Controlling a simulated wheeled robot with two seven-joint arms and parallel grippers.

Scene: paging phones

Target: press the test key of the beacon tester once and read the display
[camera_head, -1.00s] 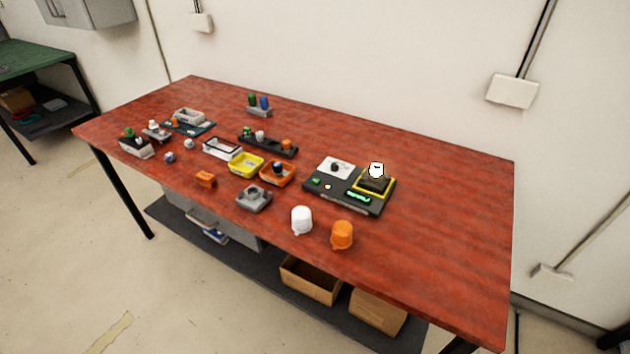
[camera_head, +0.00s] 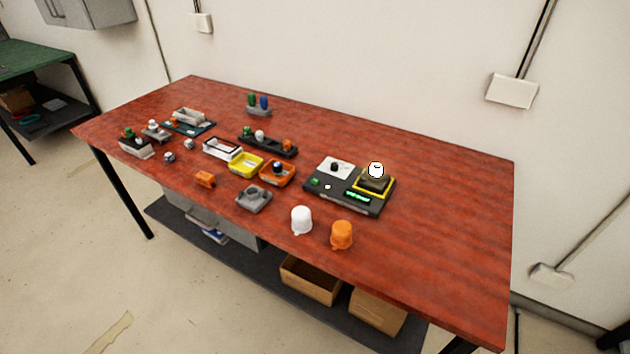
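The beacon tester (camera_head: 337,197) is a flat dark box on the red table, right of the middle. A green key (camera_head: 315,182) and a small white round spot (camera_head: 327,187) are on its left part. Behind them is a white panel with a dark knob (camera_head: 334,167). A green lit display (camera_head: 358,197) is at the front right; its text is too small to read. A dark beacon base with a white top (camera_head: 376,170) sits in the yellow-framed seat (camera_head: 360,191). I cannot tell which control is the test key. Neither gripper is in view.
A white cap (camera_head: 301,219) and an orange cap (camera_head: 341,234) stand in front of the tester. Yellow (camera_head: 245,165) and orange trays (camera_head: 277,174) and a grey fixture (camera_head: 253,198) lie to its left, with several small parts beyond. The table's right end is clear.

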